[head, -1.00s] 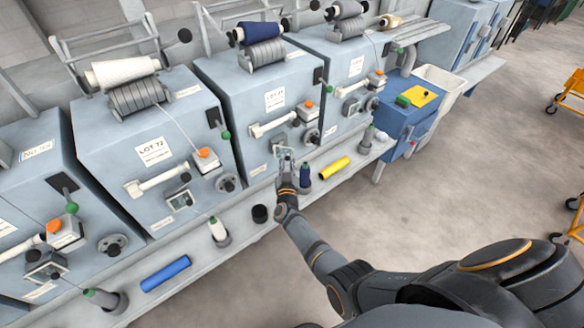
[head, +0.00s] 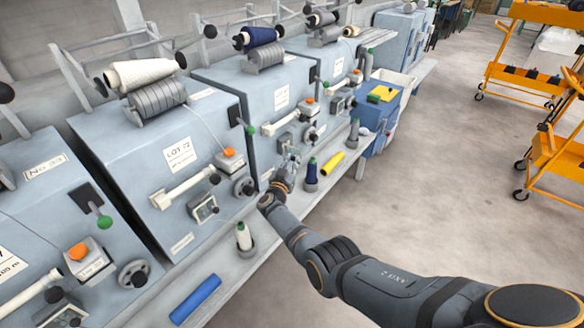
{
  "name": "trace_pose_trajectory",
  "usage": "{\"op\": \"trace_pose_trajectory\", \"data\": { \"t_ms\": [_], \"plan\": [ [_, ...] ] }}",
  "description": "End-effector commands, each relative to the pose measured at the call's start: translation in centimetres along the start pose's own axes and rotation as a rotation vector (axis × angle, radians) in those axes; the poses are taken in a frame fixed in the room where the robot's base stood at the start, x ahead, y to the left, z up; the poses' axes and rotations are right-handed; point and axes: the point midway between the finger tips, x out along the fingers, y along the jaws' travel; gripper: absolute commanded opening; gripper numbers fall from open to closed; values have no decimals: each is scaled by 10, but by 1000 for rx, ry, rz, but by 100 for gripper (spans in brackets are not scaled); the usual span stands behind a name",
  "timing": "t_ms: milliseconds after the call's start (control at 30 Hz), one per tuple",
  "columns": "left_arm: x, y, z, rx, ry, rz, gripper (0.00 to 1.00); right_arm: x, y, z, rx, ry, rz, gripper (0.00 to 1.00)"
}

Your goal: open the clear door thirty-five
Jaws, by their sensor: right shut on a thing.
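My right gripper (head: 291,161) reaches in from the lower right to the front of the grey-blue spinning frame (head: 232,93) with a dark blue yarn package on top. It is shut at the small clear door (head: 285,141) low on that front; the fingertips are small and partly hidden by the wrist, so the exact grip point is unclear. I cannot tell from the picture how far the door stands open. The number on this frame is too small to read. My left gripper is out of view.
A dark blue bobbin (head: 311,172) stands close to my right gripper, with a yellow roll (head: 332,164) beyond it. A white bobbin (head: 243,237) and a blue roll (head: 195,299) are on the ledge nearer. Orange carts (head: 525,75) stand right; the floor between is clear.

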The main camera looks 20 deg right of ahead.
Motion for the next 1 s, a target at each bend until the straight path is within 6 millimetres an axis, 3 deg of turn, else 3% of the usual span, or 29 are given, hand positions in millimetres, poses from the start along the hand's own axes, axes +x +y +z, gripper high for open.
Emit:
{"op": "trace_pose_trajectory", "data": {
  "t_ms": [367, 400, 567, 1000],
  "plan": [
    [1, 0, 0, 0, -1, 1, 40, 2, 0, -1, 2, 1, 3, 0],
    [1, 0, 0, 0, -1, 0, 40, 2, 0, -1, 2, 1, 3, 19],
    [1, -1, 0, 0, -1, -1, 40, 1, 0, -1, 2, 1, 3, 41],
    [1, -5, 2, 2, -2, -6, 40, 1, -1, -9, 5, 2, 4, 41]
  ]
}}
